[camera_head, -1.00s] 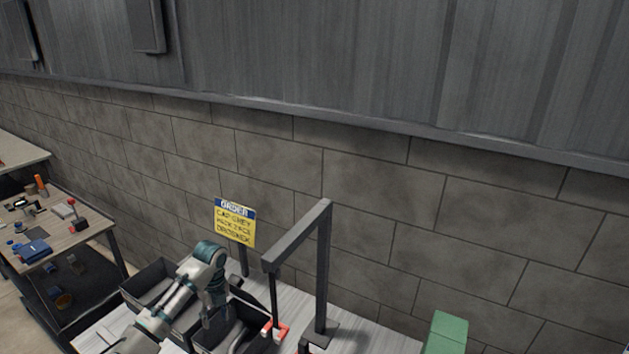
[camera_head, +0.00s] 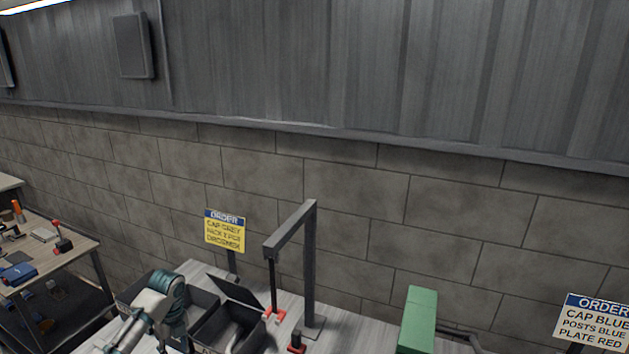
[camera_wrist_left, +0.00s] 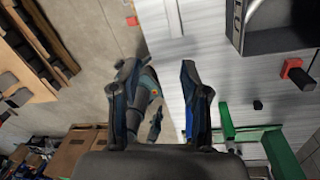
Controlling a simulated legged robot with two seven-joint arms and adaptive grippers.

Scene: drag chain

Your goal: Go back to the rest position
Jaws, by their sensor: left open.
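My left arm (camera_head: 150,315) comes in at the bottom left of the head view, over the dark bins. Its gripper is not clear there. In the left wrist view my left gripper (camera_wrist_left: 162,75) shows two dark blue fingers spread apart with nothing held between them. Beyond the fingers are the floor and the edge of a pale table (camera_wrist_left: 190,60). A blue-grey jointed part lies behind the gap, apparently of my own body. I cannot make out my right gripper in either view.
Dark bins (camera_head: 222,325) stand beside a grey gantry post (camera_head: 309,265) with red parts at its foot. A green block (camera_head: 418,318) is right of it. Order signs stand behind (camera_head: 225,231) and at right (camera_head: 598,322). A side bench (camera_head: 50,262) is at left.

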